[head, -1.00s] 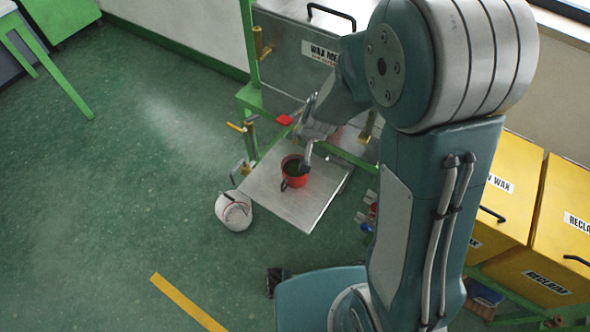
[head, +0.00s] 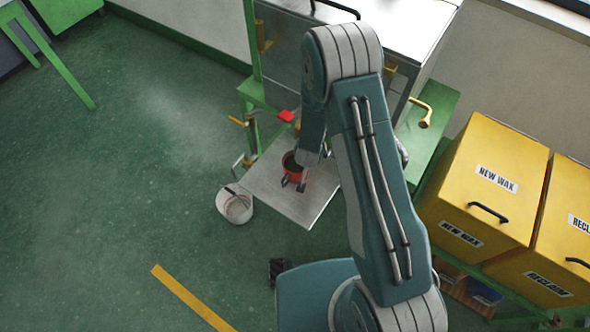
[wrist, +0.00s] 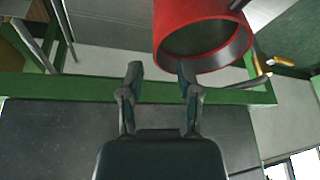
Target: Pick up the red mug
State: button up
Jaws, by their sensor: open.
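The red mug (head: 294,178) stands upright on the metal shelf below the wax machine, its dark inside showing in the head view. My gripper (head: 303,180) is beside the mug's right side, and my arm hides part of it there. In the wrist view my gripper (wrist: 160,72) is open with nothing between its fingers. The mug (wrist: 190,15) fills the top there, right of centre. The right fingertip overlaps its rim in the picture; I cannot tell whether they touch.
The metal shelf (head: 305,212) has bare room in front of the mug. A white bucket (head: 236,206) stands on the floor to its left. A red-handled valve (head: 286,116) and green frame are behind. Yellow wax bins (head: 488,185) stand at right.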

jog(key=shift+s+x, duration=0.2)
jog(key=shift+x, duration=1.25)
jog(key=shift+s+x, duration=0.2)
jog(key=shift+x, duration=1.25)
jog(key=shift+a+f, duration=0.1)
jog(key=shift+f, duration=0.05)
grip_shut()
